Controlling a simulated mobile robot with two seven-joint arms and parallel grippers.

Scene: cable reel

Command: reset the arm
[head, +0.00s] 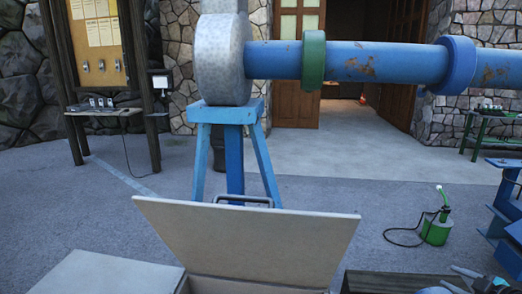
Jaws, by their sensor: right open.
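My right gripper (452,280) shows at the bottom right corner, partly cut off by the frame edge. Its jaws are open, with no object visible between them. It is to the right of the open light-coloured box (310,291) and below the green can. The rest of my right arm is mostly out of frame. My left gripper is not in view.
The box's raised lid (250,238) stands at the bottom middle. A rusty blue pipe (385,64) with a green ring (313,60) runs above a blue stand (234,150). A green can (436,230) with a hose stands on open paving at right.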

